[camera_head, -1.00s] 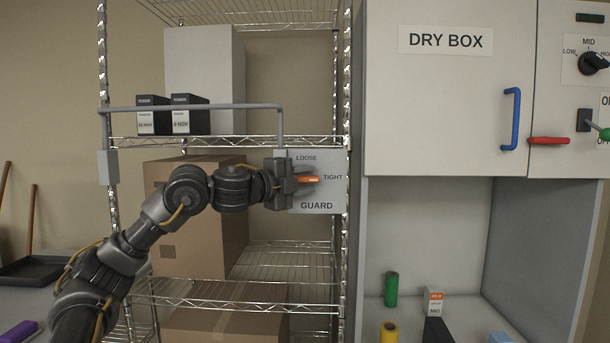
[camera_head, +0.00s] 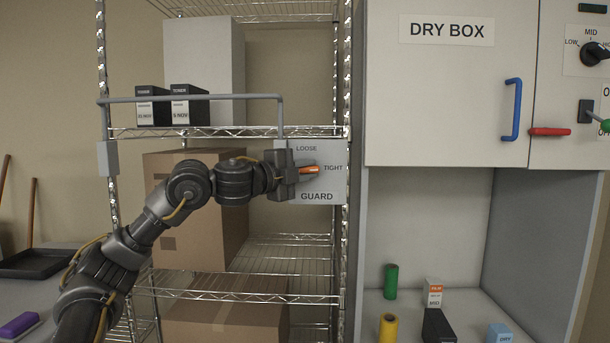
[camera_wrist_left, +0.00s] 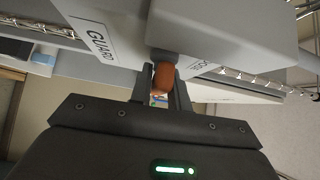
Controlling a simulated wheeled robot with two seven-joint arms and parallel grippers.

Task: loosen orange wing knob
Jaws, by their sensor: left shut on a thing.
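The orange wing knob (camera_head: 309,169) sits on the grey guard plate (camera_head: 325,155), which is marked LOOSE, TIGHT and GUARD. In the head view the knob's visible end lies almost level, pointing right toward TIGHT and tilted slightly up. My left gripper (camera_head: 304,174) reaches in from the left and is shut on the knob. In the left wrist view the orange knob (camera_wrist_left: 163,77) shows between the two dark fingers (camera_wrist_left: 162,92). Part of the knob is hidden by the fingers. My right gripper is in neither view.
A grey guard bar (camera_head: 200,102) runs across the wire rack, in front of two black toner boxes (camera_head: 187,105). Cardboard boxes (camera_head: 225,322) stand on the lower shelves. The dry box cabinet (camera_head: 440,110) with its blue handle (camera_head: 511,110) is at right.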

